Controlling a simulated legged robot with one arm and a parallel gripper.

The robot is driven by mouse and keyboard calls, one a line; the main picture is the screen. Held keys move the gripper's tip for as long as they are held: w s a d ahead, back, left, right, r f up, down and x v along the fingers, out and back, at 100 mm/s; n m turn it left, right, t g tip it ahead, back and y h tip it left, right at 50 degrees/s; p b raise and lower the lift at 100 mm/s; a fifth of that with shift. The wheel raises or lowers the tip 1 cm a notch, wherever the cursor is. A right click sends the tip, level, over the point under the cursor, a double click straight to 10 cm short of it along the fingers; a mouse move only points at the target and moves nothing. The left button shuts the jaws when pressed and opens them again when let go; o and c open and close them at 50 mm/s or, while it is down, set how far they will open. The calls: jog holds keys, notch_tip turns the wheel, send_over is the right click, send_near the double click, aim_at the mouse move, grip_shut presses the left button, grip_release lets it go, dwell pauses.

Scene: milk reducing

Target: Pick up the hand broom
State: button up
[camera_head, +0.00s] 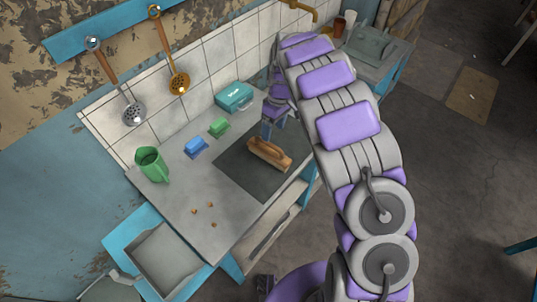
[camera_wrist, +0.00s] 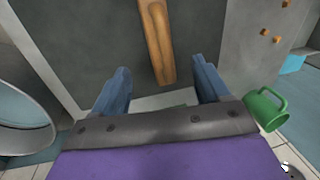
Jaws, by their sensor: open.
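The wooden hand broom (camera_head: 270,155) lies on a dark square panel (camera_head: 233,167) set in the grey counter. It also shows in the wrist view as a long brown wooden piece (camera_wrist: 156,38) with a raised handle along it. My gripper (camera_head: 271,130) is at the broom's upper side in the head view, very close to it. In the wrist view the blue fingers of my gripper (camera_wrist: 162,70) are spread apart, and the broom's near end reaches between their tips. Nothing is held. The broom's bristles are not visible.
A green mug (camera_head: 152,165), a blue block (camera_head: 195,147), a green block (camera_head: 219,127) and a teal box (camera_head: 234,97) stand on the counter. Small brown bits lie near its front left. Ladles hang on the wall. An open drawer (camera_head: 165,262) juts out at the lower left.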

aim_at(269, 150)
jog(key=f, duration=0.3)
jog(key=f+b, duration=0.1)
jog(key=f, duration=0.2)
jog(key=s+a+f+b, duration=0.1)
jog(key=f, duration=0.2)
jog(key=shift+s+a+f, duration=0.1)
jog(key=shift+f, duration=0.05)
jog(key=c, duration=1.2)
